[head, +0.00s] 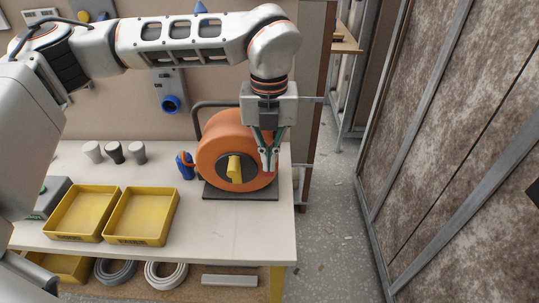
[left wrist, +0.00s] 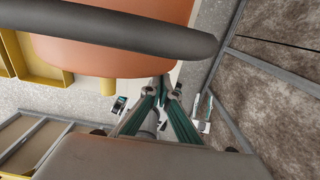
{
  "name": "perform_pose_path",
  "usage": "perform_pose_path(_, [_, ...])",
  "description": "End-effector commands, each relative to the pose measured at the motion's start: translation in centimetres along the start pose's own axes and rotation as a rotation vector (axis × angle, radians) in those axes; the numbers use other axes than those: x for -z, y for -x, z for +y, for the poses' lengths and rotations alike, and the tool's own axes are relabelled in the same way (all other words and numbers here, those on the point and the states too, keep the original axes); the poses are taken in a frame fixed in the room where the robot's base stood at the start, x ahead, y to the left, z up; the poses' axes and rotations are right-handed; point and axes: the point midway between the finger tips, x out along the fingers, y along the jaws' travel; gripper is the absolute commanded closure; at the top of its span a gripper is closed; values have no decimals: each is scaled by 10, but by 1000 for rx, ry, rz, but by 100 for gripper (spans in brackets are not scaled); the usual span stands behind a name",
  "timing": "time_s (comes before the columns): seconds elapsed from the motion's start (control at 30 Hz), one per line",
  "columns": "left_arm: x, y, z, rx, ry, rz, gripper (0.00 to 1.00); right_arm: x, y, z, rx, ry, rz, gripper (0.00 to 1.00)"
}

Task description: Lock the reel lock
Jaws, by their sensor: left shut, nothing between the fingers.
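The orange reel (head: 213,145) stands upright on a dark base plate (head: 240,192) near the right end of the workbench. A yellow knob (head: 234,168) sticks out of its dark hub. A small red part shows by the reel's right edge, just below my fingertips; I cannot tell whether it is the lock. My left gripper (head: 268,170) is shut and empty, pointing down at the reel's right front side, right of the knob. In the left wrist view the orange reel (left wrist: 110,62) and yellow knob (left wrist: 108,87) are beyond my fingers (left wrist: 160,92). My right gripper is out of view.
A dark curved handle (head: 197,112) rises behind the reel, and crosses close in the left wrist view. A blue tool (head: 185,166) stands left of the reel. Two yellow trays (head: 142,240) and several small cups (head: 114,152) are further left. The bench front right is clear.

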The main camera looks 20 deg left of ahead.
Motion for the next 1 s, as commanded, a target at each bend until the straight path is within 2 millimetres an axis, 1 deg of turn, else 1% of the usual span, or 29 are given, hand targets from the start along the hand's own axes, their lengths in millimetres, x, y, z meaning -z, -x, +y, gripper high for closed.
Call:
perform_pose_path(0.03, [0, -4, 0, -1, 0, 1, 100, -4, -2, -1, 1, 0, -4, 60])
perform_pose_path(0.33, [0, -2, 0, -2, 0, 1, 100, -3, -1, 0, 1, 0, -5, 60])
perform_pose_path(0.47, [-1, 6, 0, -1, 1, -1, 100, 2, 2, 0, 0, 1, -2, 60])
perform_pose_path(0.57, [-3, 21, -2, 0, 0, -3, 100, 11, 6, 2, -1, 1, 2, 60])
perform_pose_path(0.7, [-8, 51, -4, 2, -2, -5, 100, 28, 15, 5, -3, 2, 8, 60])
perform_pose_path(0.77, [-8, 60, -4, 3, -2, -8, 100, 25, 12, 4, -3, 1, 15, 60])
perform_pose_path(1.0, [-7, 108, -4, 2, -2, -5, 100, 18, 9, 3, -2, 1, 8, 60])
